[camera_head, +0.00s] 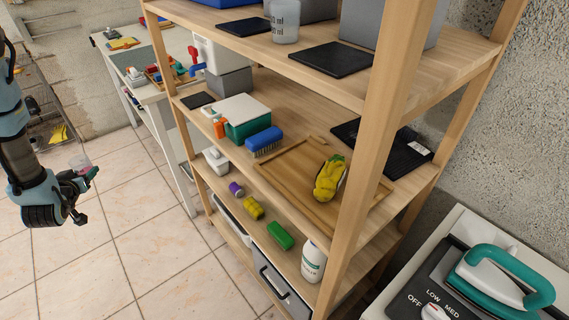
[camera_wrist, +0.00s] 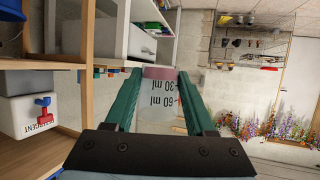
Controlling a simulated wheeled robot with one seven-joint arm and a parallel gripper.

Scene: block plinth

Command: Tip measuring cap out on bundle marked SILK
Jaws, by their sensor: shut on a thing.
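My gripper (camera_head: 88,183) is at the left of the head view, over the tiled floor and apart from the shelves. It is shut on the measuring cap (camera_head: 79,162), a small clear cup with a pinkish tint. In the wrist view the measuring cap (camera_wrist: 159,97) sits between the two green fingers of my gripper (camera_wrist: 160,78). It has 30 ml and 60 ml marks and a pink band at its far end. No bundle with a readable SILK mark shows in either view.
A wooden shelf unit (camera_head: 386,95) fills the middle. An iron (camera_head: 500,275) is at lower right. Floor around my gripper is clear.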

